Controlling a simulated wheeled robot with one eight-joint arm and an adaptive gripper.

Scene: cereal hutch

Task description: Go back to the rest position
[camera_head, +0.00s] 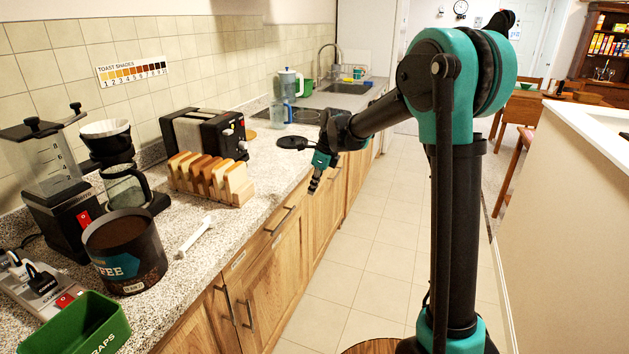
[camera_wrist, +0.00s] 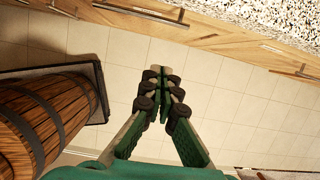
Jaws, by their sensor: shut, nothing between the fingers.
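My gripper (camera_head: 315,183) hangs in the air over the aisle, just off the front edge of the counter (camera_head: 262,207) in the head view. Its fingers point down and hold nothing. In the wrist view the fingertips of my gripper (camera_wrist: 163,80) meet, with the tiled floor (camera_wrist: 235,105) below them. The teal and black arm stands at the right of the counter, its forearm reaching left toward the counter edge.
The counter holds a coffee tub (camera_head: 124,252), a white scoop (camera_head: 195,236), a rack of bread slices (camera_head: 211,179), a toaster (camera_head: 204,134) and a green scraps bin (camera_head: 78,325). A wooden barrel (camera_wrist: 45,120) stands left in the wrist view. The aisle floor (camera_head: 352,250) is clear.

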